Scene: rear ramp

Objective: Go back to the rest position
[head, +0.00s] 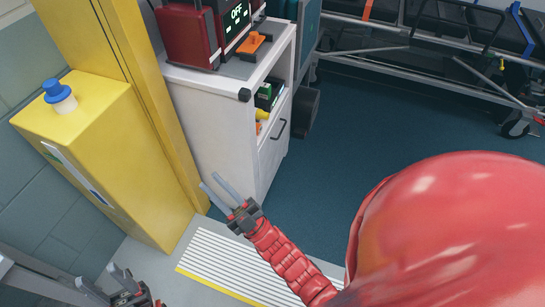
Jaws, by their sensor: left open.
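My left gripper (96,272) is at the bottom left, low over the grey floor strip in front of the yellow cabinet. Its two grey fingers are spread apart, with nothing between them. My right gripper (209,181) is near the middle, at the end of a red sleeved arm, by the lower part of the white cart. Its two grey fingers are apart and nothing shows between them. Part of the lower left gripper is cut off by the picture's edge.
A yellow cabinet (105,140) with a blue-capped white bottle (59,97) on top stands left. A white cart (215,135) carries red equipment (187,35) and an orange item (254,45). A wheeled stretcher (440,55) stands at the back right. Dark blue floor (350,130) lies clear between.

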